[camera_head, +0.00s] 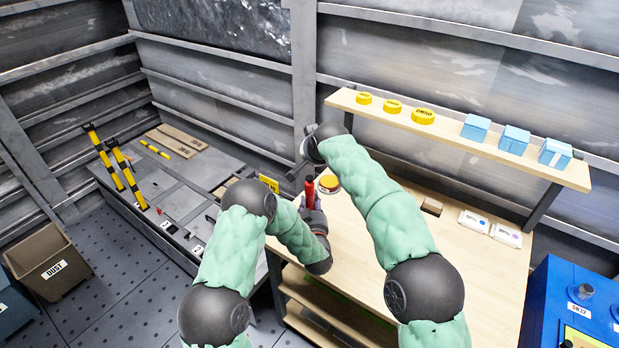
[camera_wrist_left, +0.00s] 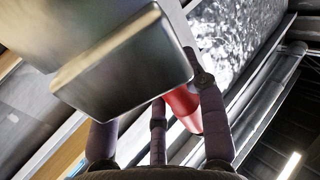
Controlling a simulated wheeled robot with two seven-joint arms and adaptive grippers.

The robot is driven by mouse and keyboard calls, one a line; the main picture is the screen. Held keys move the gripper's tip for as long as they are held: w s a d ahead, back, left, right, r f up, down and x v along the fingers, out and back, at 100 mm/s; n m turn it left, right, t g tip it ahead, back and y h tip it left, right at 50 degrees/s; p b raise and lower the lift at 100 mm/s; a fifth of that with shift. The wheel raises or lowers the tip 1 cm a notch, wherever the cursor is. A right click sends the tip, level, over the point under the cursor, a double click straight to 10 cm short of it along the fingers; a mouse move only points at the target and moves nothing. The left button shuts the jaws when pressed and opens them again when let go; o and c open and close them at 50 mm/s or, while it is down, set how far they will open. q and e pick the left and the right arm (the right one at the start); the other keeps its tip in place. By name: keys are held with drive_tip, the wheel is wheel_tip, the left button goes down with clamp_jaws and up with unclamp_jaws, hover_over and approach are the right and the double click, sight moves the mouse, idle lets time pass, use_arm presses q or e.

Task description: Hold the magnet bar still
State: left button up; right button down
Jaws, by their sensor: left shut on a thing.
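My left gripper (camera_head: 311,198) is shut on the magnet bar (camera_head: 309,188), whose red part stands roughly upright over the left part of the wooden bench. In the left wrist view the red part (camera_wrist_left: 182,106) sits between my dark gripper fingers (camera_wrist_left: 165,125). A grey metal block (camera_wrist_left: 122,66) fills the upper left of that view and covers part of the red. I cannot tell whether the block and the red part are joined.
A wooden bench (camera_head: 385,275) has a yellow round tin (camera_head: 328,183) and two white packets on it. A shelf (camera_head: 450,133) behind holds yellow tins and blue boxes. A grey pit or platform lies left, with a brown dust bin (camera_head: 48,262) on the floor.

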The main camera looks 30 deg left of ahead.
idle(0.3)
use_arm(q)
drive_tip(key=o, duration=1.4)
drive_tip(key=shift+c, duration=0.2)
